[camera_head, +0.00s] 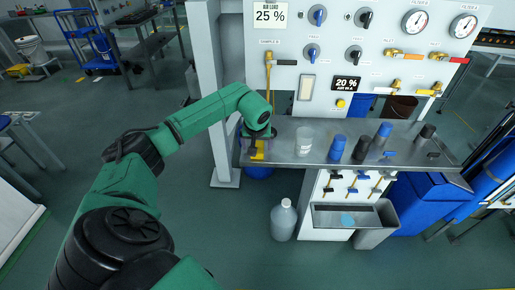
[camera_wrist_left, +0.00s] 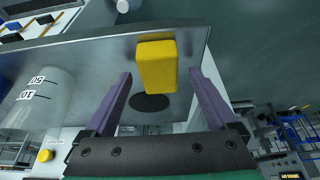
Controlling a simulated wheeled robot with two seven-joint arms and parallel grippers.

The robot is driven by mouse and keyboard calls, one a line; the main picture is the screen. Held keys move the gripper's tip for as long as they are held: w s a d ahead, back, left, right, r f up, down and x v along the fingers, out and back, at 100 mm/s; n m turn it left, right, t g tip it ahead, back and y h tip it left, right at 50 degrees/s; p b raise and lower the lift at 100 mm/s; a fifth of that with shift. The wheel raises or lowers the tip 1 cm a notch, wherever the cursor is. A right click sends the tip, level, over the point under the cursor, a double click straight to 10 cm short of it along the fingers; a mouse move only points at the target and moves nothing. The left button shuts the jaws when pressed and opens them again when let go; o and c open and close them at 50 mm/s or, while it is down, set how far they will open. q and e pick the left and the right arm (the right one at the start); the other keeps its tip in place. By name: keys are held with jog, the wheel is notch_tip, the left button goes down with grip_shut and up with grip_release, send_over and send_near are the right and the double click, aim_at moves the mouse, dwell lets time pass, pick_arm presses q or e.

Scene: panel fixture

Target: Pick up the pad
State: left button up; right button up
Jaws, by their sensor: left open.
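The pad is a yellow block (camera_wrist_left: 157,66) in the left wrist view. It lies on the grey metal shelf, close to the shelf's end. In the head view the pad (camera_head: 257,152) shows at the left end of the shelf, partly covered by my gripper. My left gripper (camera_wrist_left: 157,98) has two purple fingers spread wide, one on each side of the pad's near end, with gaps to it. Nothing is between the fingertips but the pad's near part. In the head view my left gripper (camera_head: 258,142) hangs over the shelf's left end. My right gripper does not show.
The shelf (camera_head: 280,147) also bears a clear beaker (camera_head: 304,141), blue-topped containers (camera_head: 337,148) and dark cylinders (camera_head: 362,148) to the right. The upright panel (camera_head: 325,75) with knobs, gauges and valves rises behind. A metal tray (camera_head: 345,216) hangs below. A jug (camera_head: 284,220) stands on the floor.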

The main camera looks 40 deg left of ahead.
pick_arm(q)
jog(key=c, duration=1.4)
jog(key=shift+r, duration=0.15)
notch_tip(320, 180, up, 20)
jog(key=shift+f, duration=0.1)
